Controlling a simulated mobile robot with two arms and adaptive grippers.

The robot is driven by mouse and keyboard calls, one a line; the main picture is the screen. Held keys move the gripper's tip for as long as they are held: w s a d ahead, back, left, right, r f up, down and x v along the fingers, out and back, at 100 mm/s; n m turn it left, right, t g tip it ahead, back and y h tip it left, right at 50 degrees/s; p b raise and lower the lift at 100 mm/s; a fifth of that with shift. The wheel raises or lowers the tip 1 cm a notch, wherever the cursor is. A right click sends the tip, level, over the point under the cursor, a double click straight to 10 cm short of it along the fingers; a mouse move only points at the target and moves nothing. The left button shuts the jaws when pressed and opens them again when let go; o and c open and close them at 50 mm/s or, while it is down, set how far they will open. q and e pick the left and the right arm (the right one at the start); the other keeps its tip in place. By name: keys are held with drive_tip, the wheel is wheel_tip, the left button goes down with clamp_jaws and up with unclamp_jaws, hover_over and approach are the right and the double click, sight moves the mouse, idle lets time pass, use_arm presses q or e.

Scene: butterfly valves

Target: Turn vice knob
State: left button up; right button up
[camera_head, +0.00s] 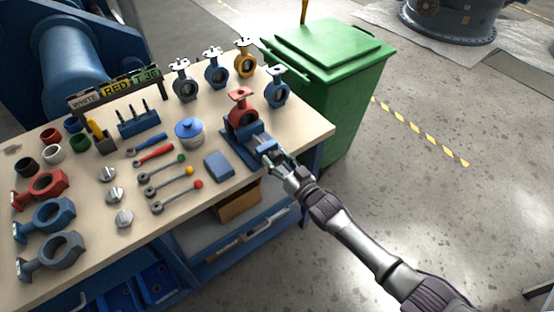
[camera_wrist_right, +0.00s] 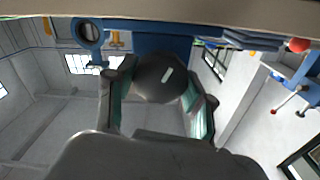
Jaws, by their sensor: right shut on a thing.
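The blue vice (camera_head: 258,143) sits at the workbench's right front edge with a red valve body (camera_head: 242,112) standing in it. My right gripper (camera_head: 282,163) reaches in from the lower right at the vice's front end. In the right wrist view my right gripper (camera_wrist_right: 157,98) has a finger on each side of the dark round vice knob (camera_wrist_right: 155,80), which carries a short white mark. The gripper is shut on the knob. In the head view the gripper largely hides the knob. My left gripper is not in view.
The workbench (camera_head: 95,237) holds several valve bodies, a blue pot (camera_head: 189,131), a blue block (camera_head: 219,166) and several hand tools left of the vice. A green bin (camera_head: 335,75) stands close behind the bench's right end. The floor at right is open.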

drive_tip(key=shift+f, duration=0.15)
drive_tip(key=o, duration=1.2)
drive_tip(key=shift+c, duration=0.2)
drive_tip(key=v, duration=1.2)
